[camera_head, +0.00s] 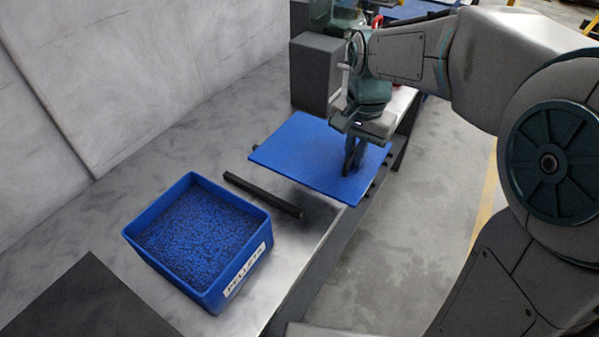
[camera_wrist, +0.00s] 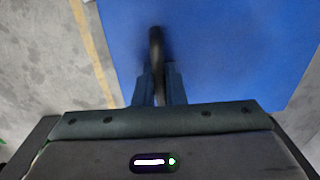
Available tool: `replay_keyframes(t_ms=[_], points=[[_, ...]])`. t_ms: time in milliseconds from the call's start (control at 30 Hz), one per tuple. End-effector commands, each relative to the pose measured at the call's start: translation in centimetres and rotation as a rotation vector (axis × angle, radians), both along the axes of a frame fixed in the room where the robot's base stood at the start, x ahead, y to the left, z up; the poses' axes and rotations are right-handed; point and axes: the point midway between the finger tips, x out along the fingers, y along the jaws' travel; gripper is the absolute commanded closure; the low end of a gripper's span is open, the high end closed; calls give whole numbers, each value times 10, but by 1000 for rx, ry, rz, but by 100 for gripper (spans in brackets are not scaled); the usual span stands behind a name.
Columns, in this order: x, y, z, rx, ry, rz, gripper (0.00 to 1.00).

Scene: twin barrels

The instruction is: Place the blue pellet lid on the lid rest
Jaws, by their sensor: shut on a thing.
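The blue pellet lid (camera_head: 300,152) is a flat square panel at the centre of the head view. It also fills much of the wrist view (camera_wrist: 235,50). My gripper (camera_head: 353,163) points down over the lid's right part. Its fingers (camera_wrist: 158,88) are shut on the lid's dark upright handle (camera_wrist: 156,45). Dark bars of the lid rest lie there: one bar (camera_head: 262,194) is bare in front of the lid, and ends of others show beyond its edges. I cannot tell whether the lid touches the bars beneath it.
An open blue bin (camera_head: 257,258) labelled PELLETS, full of blue pellets, stands on the metal bench (camera_head: 130,205) at front left. A dark flat panel (camera_head: 88,305) lies at the lower left. A grey block (camera_head: 316,72) stands behind the lid. Open floor lies right of the bench.

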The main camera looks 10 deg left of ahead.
Motion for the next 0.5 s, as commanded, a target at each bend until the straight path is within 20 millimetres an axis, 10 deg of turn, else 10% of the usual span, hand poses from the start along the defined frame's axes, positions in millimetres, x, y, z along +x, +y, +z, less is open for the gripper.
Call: replay_keyframes(t_ms=[500], points=[[10, 99, -60, 0, 1, -5, 100]])
